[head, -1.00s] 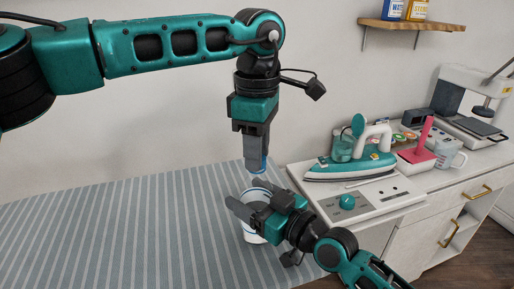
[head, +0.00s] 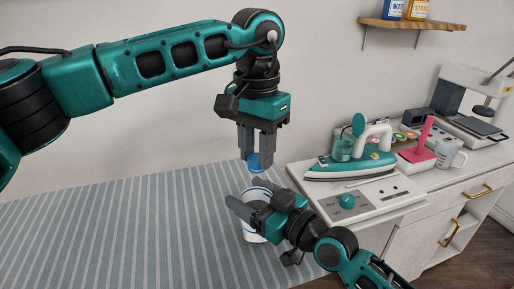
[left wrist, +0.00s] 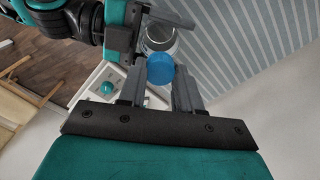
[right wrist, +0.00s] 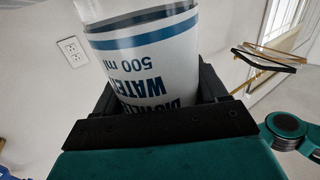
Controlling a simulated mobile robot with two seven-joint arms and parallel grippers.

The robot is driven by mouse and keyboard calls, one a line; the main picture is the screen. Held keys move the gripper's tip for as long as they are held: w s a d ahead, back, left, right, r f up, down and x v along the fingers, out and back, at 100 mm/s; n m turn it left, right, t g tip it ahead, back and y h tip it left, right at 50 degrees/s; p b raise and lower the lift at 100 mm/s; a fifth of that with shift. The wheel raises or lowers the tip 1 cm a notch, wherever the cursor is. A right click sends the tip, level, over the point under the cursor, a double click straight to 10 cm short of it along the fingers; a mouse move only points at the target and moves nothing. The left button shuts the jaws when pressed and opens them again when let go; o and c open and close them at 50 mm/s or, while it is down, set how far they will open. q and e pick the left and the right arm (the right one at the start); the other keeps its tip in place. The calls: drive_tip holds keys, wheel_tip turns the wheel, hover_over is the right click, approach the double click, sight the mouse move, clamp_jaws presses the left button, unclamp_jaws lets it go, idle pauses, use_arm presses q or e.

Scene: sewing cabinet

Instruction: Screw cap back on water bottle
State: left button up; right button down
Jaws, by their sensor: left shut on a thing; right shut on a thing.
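The water bottle (head: 254,228) is white with blue bands and stands on the striped board. My right gripper (head: 250,210) is shut around its body; in the right wrist view the bottle label (right wrist: 155,65) reads upside down between the fingers. My left gripper (head: 257,158) points down above the bottle and is shut on the blue cap (head: 260,162). In the left wrist view the cap (left wrist: 160,70) sits between the fingertips, with the bottle (left wrist: 160,38) beyond it. In the head view the cap is above the bottle's top; whether they touch is hard to tell.
An iron (head: 350,165) rests on a white panel with a teal knob (head: 347,201) right of the bottle. A pink-handled thing (head: 424,135), a cup (head: 447,152) and a sewing machine (head: 470,100) stand farther right. The striped board (head: 120,235) is clear on the left.

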use_arm(q)
drive_tip(key=m, duration=0.3)
drive_tip(key=shift+m, duration=0.4)
drive_tip(key=o, duration=1.1)
drive_tip(key=shift+r, duration=2.25)
drive_tip(key=shift+c, duration=0.4)
